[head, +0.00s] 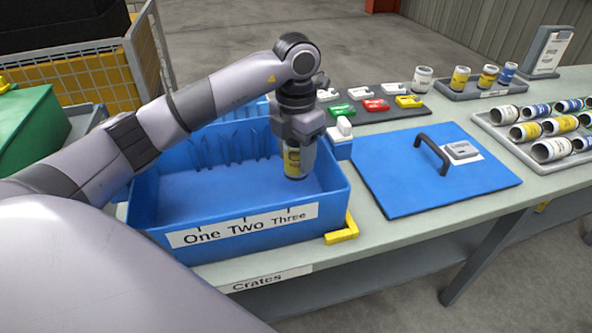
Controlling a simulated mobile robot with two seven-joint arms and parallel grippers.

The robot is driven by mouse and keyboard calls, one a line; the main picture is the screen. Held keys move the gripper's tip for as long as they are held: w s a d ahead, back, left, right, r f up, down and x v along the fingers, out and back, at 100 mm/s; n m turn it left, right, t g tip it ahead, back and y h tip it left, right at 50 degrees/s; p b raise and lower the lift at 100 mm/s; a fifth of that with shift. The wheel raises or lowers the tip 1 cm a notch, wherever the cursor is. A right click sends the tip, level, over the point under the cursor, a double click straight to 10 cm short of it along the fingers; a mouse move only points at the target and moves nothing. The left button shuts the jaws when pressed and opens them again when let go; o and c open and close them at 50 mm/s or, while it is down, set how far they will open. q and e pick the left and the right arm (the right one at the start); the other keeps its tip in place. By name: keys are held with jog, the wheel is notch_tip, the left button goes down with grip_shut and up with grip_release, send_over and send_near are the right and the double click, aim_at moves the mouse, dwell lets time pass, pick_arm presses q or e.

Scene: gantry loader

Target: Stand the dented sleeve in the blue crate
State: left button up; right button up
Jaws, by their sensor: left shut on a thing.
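The blue crate (172,215) stands on the bench with its top open. Its front wall carries a label reading One Two Three. My left gripper (298,140) points down at the crate's right end and is shut on a white and yellow sleeve (297,163). The sleeve is upright, with its lower part inside the crate's outline, on the side of the word Three. I cannot tell whether its base touches the crate floor, and no dent shows on the side facing me. The rest of the visible crate floor is bare. My right gripper is not in view.
A blue lid (400,183) with a dark handle (432,152) lies right of the crate. A yellow corner bracket (343,232) sits at the crate's front right. A tray (497,142) of lying sleeves and a rack (480,92) of standing ones are farther right.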

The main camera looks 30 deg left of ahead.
aim_at(296, 170)
pick_arm(q)
jog(key=shift+f, duration=2.25)
jog(key=shift+f, duration=0.15)
jog(key=o, duration=1.3)
notch_tip(296, 170, up, 11)
jog(key=shift+f, duration=0.1)
jog(key=shift+r, duration=0.75)
